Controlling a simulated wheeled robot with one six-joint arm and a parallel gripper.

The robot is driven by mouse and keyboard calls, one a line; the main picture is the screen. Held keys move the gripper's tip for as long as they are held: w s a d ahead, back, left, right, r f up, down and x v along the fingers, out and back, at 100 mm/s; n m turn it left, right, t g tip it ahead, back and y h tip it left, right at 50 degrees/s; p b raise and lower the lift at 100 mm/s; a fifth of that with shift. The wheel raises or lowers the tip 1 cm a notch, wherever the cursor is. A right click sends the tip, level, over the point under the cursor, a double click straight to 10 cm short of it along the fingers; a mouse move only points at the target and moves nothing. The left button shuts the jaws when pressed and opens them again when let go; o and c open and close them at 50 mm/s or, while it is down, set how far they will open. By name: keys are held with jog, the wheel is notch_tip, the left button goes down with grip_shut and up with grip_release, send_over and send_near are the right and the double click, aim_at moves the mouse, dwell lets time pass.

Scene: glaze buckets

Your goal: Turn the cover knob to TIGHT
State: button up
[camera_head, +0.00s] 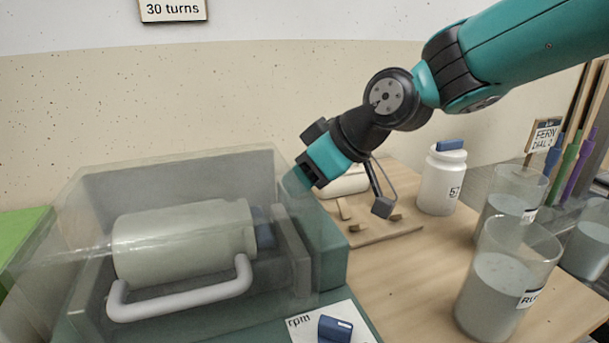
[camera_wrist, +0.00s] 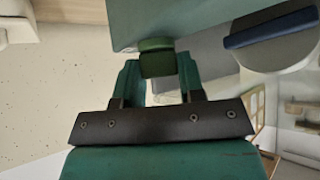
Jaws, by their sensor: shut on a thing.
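The green cover knob (camera_wrist: 157,58) shows in the wrist view, on the green side of the machine. The two green fingers of my gripper (camera_wrist: 158,80) stand at either side of it, shut on it. In the head view my gripper (camera_head: 299,178) reaches down to the machine's upper right corner, and the knob cannot be made out there. The clear cover (camera_head: 75,225) lies over a pale cylindrical jar (camera_head: 180,240), with a grey handle (camera_head: 185,303) at the front. No TIGHT mark can be read, so the knob's setting cannot be told.
A blue rpm knob (camera_head: 335,329) sits at the front. On the wooden table to the right are a white bottle (camera_head: 441,185) with a blue cap, a beaker (camera_head: 500,290) and other glass beakers.

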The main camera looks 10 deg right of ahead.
jog(key=o, duration=0.9)
jog(key=shift+o, duration=0.2)
jog(key=shift+n, duration=0.3)
